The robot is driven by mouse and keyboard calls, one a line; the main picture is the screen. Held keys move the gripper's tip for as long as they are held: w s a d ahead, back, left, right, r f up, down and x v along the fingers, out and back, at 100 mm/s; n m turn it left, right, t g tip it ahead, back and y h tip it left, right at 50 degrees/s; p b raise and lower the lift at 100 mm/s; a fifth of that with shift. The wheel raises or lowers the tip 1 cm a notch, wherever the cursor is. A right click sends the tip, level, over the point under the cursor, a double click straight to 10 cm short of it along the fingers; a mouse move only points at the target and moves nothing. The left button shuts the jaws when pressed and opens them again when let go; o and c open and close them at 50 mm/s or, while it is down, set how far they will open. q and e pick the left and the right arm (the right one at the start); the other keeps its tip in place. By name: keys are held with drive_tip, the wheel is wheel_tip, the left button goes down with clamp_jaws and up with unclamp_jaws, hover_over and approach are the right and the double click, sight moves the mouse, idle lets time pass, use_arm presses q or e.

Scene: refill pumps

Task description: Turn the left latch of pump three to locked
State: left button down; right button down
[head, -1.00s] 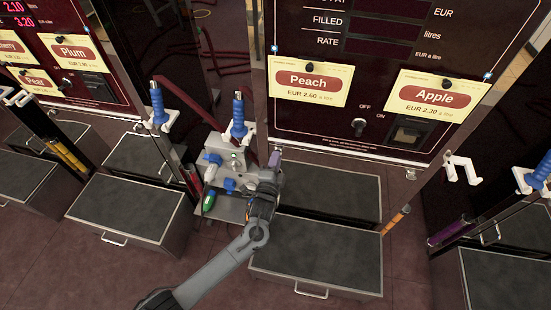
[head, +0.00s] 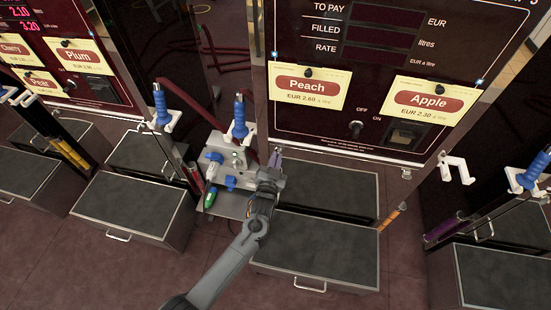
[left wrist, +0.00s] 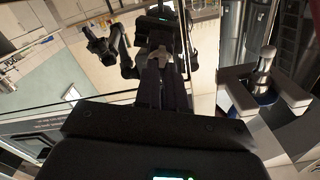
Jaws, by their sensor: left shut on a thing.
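The dark pump panel (head: 450,55) with the Peach and Apple labels stands at the centre right of the head view. A 3 seems to show at its top right corner, cut by the frame. My left gripper (head: 276,157) is at the panel's lower left corner, fingers pointing up at it. It is shut on the left latch, which its fingers mostly hide, so I cannot tell the latch's angle. The fingers show close together in the left wrist view (left wrist: 160,75). A small silver latch (head: 407,173) sits at the panel's lower right corner. My right gripper is not in view.
A grey box with blue taps (head: 231,183) and a blue-handled nozzle (head: 239,120) stand just left of my gripper. A drawer step (head: 320,250) lies below the panel. A white hook (head: 456,168) juts out at right.

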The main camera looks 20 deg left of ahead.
use_arm(q)
drive_tip(key=n, duration=0.4)
drive_tip(key=shift+n+p, duration=0.3)
idle(0.3)
drive_tip(key=c, duration=1.2)
unclamp_jaws()
drive_tip(key=s+p, duration=0.1)
drive_tip(key=s, duration=0.2)
drive_tip(key=s+d+p, duration=0.1)
drive_tip(key=s, duration=0.3)
drive_tip(key=s+p, duration=0.1)
drive_tip(key=s, duration=0.2)
drive_tip(key=shift+s+d, duration=0.25)
drive_tip(key=shift+s, duration=0.15)
